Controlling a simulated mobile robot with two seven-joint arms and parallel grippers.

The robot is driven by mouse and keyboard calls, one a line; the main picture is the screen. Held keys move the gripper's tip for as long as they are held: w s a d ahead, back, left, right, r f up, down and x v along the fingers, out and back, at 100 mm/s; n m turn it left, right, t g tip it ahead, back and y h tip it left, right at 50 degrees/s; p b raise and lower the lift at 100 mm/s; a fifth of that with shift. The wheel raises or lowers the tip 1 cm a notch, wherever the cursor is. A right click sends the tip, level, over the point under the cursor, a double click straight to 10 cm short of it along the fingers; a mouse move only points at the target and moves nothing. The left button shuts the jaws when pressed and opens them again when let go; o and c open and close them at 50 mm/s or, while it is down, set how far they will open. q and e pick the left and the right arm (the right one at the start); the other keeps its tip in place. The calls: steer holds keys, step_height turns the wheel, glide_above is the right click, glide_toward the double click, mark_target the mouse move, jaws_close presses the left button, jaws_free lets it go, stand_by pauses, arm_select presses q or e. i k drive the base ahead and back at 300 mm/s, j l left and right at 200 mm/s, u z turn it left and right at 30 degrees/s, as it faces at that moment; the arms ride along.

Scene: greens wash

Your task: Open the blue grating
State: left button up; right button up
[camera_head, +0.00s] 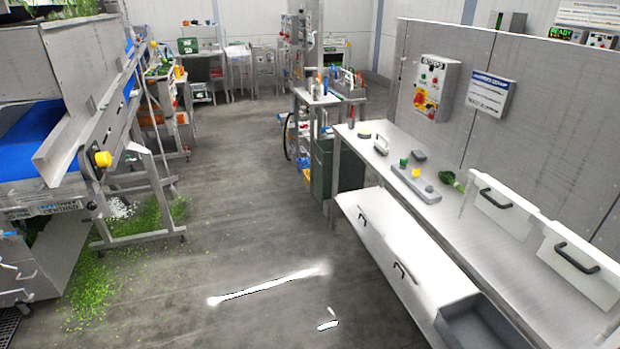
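I cannot make out a blue grating for certain. The only large blue surface is a smooth, belt-like one (32,140) inside the steel machine (85,120) at the left; no grating pattern shows on it. A dark grating (8,324) lies in the floor at the lower left corner, partly cut off by the picture edge, and looks black, not blue. Neither of my grippers shows in the head view.
Green leaf scraps (95,275) cover the floor below the machine. A steel counter (500,255) with a grey block, a green vegetable (448,178) and handled white panels runs along the right. The grey floor (250,235) between is open, with bright patches.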

mark_target(304, 160)
steer(key=i+j, duration=0.2)
steer(key=i, duration=0.35)
steer(key=i+j+z, duration=0.1)
steer(key=i, duration=0.45)
steer(key=i+j, duration=0.35)
steer(key=i, duration=0.2)
steer(key=i+j+z, duration=0.15)
steer(key=i, duration=0.4)
steer(key=i+j, duration=0.35)
steer(key=i, duration=0.15)
steer(key=i+j+z, duration=0.1)
steer(key=i+j, duration=0.2)
steer(key=i, duration=0.25)
steer(key=i+j, duration=0.35)
steer(key=i, duration=0.15)
steer(key=i+j+z, duration=0.1)
steer(key=z, duration=0.25)
steer(key=i+j+z, duration=0.1)
steer(key=z, duration=0.3)
steer(key=i+j+z, duration=0.3)
steer(key=j, duration=0.35)
steer(key=i+j+z, duration=0.1)
steer(key=i+j, duration=0.15)
steer(key=j, duration=0.15)
